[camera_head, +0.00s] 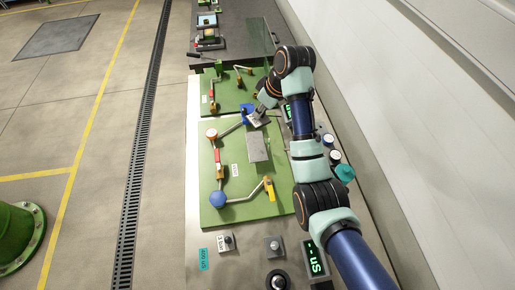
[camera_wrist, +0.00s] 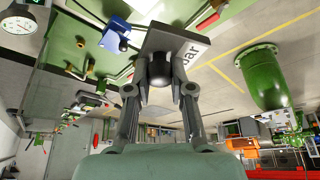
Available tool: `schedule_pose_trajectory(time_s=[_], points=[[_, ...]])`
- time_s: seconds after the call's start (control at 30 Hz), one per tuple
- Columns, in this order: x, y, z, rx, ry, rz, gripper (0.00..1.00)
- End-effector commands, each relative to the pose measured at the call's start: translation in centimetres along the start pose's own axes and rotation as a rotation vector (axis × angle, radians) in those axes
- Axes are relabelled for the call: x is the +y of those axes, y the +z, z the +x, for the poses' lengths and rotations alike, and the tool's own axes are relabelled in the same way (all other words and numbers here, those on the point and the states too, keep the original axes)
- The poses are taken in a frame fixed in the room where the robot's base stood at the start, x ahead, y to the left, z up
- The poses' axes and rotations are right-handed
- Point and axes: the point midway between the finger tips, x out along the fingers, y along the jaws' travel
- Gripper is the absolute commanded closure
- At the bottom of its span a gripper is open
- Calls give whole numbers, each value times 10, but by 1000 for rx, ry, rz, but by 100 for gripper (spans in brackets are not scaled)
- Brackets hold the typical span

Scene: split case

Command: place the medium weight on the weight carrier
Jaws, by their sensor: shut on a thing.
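My gripper (camera_wrist: 160,84) is shut on the dark knob of a grey weight (camera_wrist: 158,38). A white label ending in "bar" shows on the weight's plate. In the head view, my gripper (camera_head: 258,112) and the held weight (camera_head: 260,121) are over the green board, just right of a blue part (camera_head: 246,111). That blue part also shows in the wrist view (camera_wrist: 115,36), left of the weight. Two other weights stand at the near end: one labelled "5 bar" (camera_head: 227,242) and a grey one (camera_head: 274,247). I cannot tell for sure which part is the weight carrier.
The green board (camera_head: 240,212) carries pipes, a red-handled valve (camera_head: 218,158), a blue hexagonal part (camera_head: 217,199) and a yellow handle (camera_head: 270,188). A grey plate (camera_head: 258,148) lies near the held weight. A digital display (camera_head: 315,258) and teal-topped jar (camera_head: 345,173) stand right.

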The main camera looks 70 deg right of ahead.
Motion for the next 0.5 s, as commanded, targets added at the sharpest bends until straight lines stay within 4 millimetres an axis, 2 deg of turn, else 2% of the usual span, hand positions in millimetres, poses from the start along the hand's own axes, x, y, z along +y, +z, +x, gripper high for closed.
schedule_pose_trajectory(time_s=[0.07,0.17,0.5], points=[[0,0,0,1,0,0,100],[0,5,12,-1,-1,1,100],[-1,46,109,-3,-3,1,100]])
